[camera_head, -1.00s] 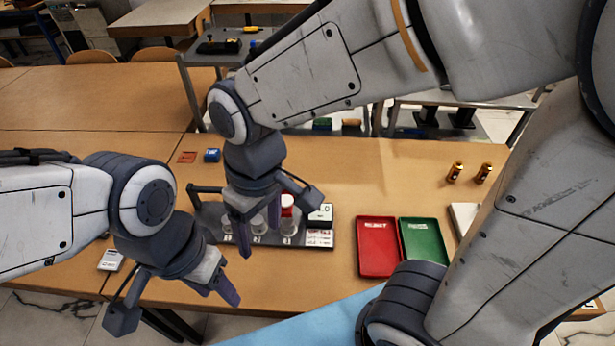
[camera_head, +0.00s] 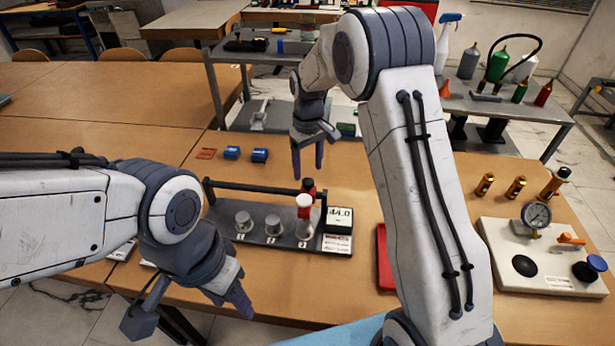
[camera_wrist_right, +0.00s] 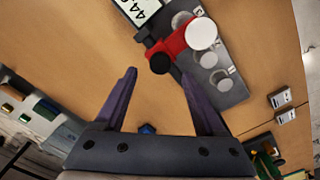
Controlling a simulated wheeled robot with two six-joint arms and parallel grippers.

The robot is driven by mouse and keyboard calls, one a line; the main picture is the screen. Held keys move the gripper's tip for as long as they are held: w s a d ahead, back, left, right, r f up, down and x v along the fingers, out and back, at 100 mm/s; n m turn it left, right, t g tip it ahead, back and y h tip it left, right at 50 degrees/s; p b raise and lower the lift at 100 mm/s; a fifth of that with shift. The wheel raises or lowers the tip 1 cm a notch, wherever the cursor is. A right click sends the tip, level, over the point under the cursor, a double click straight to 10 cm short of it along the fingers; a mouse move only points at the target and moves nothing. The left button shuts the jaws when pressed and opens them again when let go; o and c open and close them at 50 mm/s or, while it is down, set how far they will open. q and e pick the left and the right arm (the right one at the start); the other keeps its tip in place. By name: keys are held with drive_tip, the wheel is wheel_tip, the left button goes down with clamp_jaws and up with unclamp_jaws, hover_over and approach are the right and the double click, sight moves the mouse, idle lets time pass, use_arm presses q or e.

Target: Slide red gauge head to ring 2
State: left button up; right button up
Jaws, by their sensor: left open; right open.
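The red gauge head (camera_head: 308,188), with a white round front, sits on the rail (camera_head: 250,187) at the right end of the dark gauge rig (camera_head: 222,212). It stands at the rightmost ring, labelled 3. The middle ring (camera_head: 273,226) and left ring (camera_head: 242,222) stand clear of it. In the right wrist view the red head (camera_wrist_right: 176,44) shows a black knob, beyond my fingers. My right gripper (camera_head: 308,166) is open, empty and behind the head, apart from it. It also shows in the right wrist view (camera_wrist_right: 158,82). My left gripper (camera_head: 232,298) is open at the table's front.
A display (camera_head: 340,217) reading about 44.0 stands at the rig's right end. A red tray (camera_head: 384,262) is partly hidden by my right arm. A pale dial-gauge fixture (camera_head: 500,240) and brass cylinders stand at right.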

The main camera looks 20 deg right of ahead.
sight(308, 181)
drive_tip(key=shift+f, duration=2.25)
clamp_jaws()
